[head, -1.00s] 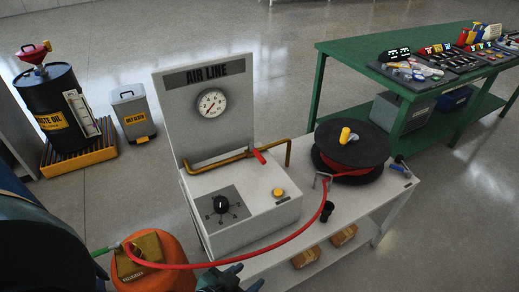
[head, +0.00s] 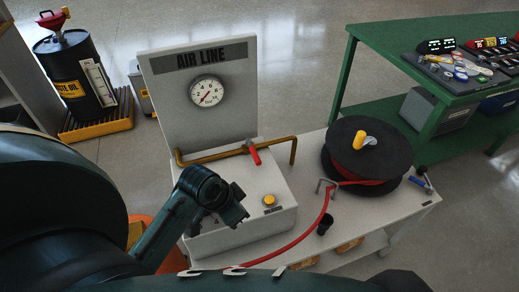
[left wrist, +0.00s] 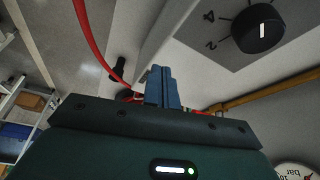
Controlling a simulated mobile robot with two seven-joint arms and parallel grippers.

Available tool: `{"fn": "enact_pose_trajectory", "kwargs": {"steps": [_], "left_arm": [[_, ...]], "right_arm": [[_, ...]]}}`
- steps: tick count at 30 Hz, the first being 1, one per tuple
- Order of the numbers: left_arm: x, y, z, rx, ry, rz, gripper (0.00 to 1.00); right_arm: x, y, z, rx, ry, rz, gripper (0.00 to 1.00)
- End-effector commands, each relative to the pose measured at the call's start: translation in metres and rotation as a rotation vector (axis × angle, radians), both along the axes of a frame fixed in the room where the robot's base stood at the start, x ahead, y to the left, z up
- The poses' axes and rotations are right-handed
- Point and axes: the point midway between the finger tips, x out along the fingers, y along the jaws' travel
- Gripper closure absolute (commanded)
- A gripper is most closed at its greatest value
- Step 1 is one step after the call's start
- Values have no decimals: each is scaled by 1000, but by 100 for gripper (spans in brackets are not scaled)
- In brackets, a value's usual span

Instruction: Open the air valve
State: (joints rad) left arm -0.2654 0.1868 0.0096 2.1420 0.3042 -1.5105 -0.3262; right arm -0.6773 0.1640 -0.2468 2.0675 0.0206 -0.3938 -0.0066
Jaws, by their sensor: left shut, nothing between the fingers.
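The air line unit (head: 160,115) is a white box with an upright back panel. A brass pipe (head: 215,158) crosses it and carries a valve with a red lever handle (head: 254,155), which slants down toward the front. The pipe also shows in the left wrist view (left wrist: 265,97). My left gripper (head: 238,210) is over the box top, in front of the pipe and apart from the red handle. Its blue fingers (left wrist: 162,86) are shut and empty. The black selector knob (left wrist: 258,28) shows in the left wrist view; my left arm hides it in the head view. My right gripper is not in view.
A pressure gauge (head: 207,92) is on the panel. A yellow button (head: 269,200) sits on the box just right of my left gripper. A red hose (head: 305,232) runs to a black reel (head: 356,150) at right. A green workbench (head: 390,60) stands behind.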

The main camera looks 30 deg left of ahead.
Motion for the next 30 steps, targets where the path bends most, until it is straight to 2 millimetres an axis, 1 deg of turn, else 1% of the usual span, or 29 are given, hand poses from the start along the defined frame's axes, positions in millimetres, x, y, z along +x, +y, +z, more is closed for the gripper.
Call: {"fn": "enact_pose_trajectory", "kwargs": {"steps": [1,4,6,9,13,15,18,30], "left_arm": [[23,10,2,-11,-12,-35,100],[64,27,10,-52,-52,-114,100],[93,38,19,-85,-94,-160,100],[127,53,36,-132,-162,-213,100],[160,67,57,-180,-242,-259,100],[170,72,66,-197,-274,-274,100],[178,76,73,-211,-301,-288,100],[181,77,74,-215,-309,-292,100]], "right_arm": [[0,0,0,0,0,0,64],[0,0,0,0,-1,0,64],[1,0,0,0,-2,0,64],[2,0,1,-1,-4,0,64],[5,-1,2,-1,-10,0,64],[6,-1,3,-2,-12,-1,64],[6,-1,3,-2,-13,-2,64],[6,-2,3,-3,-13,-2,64]]}}
